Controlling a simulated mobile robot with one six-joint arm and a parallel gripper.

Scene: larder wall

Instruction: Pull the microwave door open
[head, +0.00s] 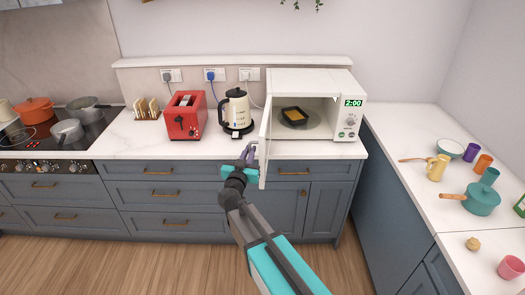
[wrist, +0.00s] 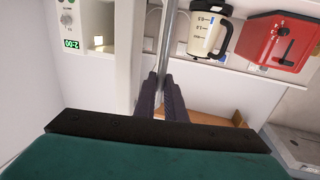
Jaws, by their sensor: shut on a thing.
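The white microwave (head: 312,80) stands on the counter in the head view. Its door (head: 264,145) is swung wide open on the left side and juts out past the counter's front edge. Inside, a dark dish with yellow food (head: 293,116) sits on a round plate. My gripper (head: 249,156) is at the door's free edge, shut on the door handle. In the wrist view the fingers (wrist: 163,92) close around the upright metal handle (wrist: 167,40). The exact contact is partly hidden by the fingers.
A cream kettle (head: 237,110) and a red toaster (head: 185,116) stand left of the open door. Blue-grey drawers (head: 160,194) run below the counter. A side counter (head: 410,135) at right holds pots and cups. The wooden floor in front is clear.

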